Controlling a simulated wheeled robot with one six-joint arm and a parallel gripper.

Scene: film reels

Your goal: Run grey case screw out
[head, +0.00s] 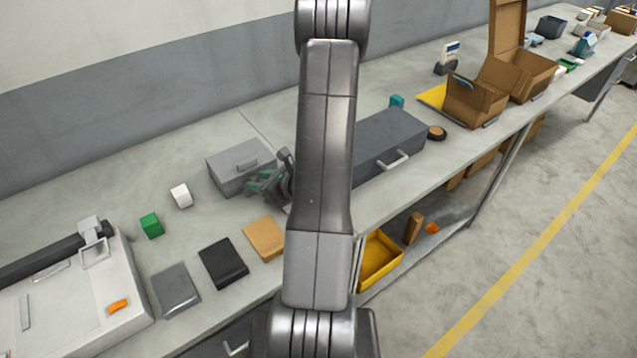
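My arm crosses the middle of the head view from bottom to top.
A green cube (151,225), a white block (181,195) and flat grey, black (223,263) and tan pieces lie left. A white machine (75,310) fills the lower left. Open cardboard boxes (520,75) stand far right. A yellow bin (378,260) is below the bench.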

